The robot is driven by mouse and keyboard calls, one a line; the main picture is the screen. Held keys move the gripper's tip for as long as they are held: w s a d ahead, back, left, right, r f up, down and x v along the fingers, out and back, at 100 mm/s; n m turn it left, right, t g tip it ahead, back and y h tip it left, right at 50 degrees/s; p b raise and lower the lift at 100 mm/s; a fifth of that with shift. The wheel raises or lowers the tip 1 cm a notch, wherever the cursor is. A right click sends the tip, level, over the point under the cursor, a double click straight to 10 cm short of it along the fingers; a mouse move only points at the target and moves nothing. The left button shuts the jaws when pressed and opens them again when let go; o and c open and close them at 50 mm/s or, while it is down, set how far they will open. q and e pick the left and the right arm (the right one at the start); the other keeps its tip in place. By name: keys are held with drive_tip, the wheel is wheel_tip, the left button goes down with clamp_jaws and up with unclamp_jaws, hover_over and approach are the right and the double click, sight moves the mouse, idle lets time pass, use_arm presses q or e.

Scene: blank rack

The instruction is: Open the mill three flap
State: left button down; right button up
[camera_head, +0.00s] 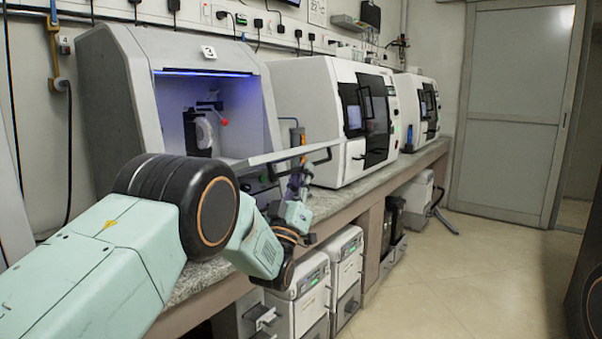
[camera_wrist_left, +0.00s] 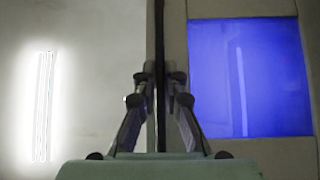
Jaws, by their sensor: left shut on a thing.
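The nearest mill (camera_head: 120,90) is a grey-white machine with a small number label that looks like a 3. Its chamber is uncovered and lit blue, with a pale part and a red knob inside. Its flap (camera_head: 283,155) sticks out at the front, seen nearly edge-on and about level. A black handle (camera_head: 324,158) is at the flap's outer end. My left gripper (camera_head: 301,170) is at this handle from below. In the left wrist view my left gripper (camera_wrist_left: 159,88) has its fingers on both sides of the dark upright handle bar and is shut on it. My right gripper is not in view.
Two more white mills (camera_head: 335,110) (camera_head: 418,105) stand farther along the grey worktop (camera_head: 375,176). White and dark units (camera_head: 305,285) stand under it. The floor (camera_head: 450,270) to the right is clear, up to a grey door (camera_head: 515,110). Cables and sockets line the wall.

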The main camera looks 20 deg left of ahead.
use_arm(q)
drive_tip(key=shift+a+f, duration=0.1)
drive_tip(key=shift+f, duration=0.15)
drive_tip(key=c, duration=1.4)
unclamp_jaws()
drive_tip(key=v, duration=1.2)
drive_tip(key=shift+s, duration=0.1)
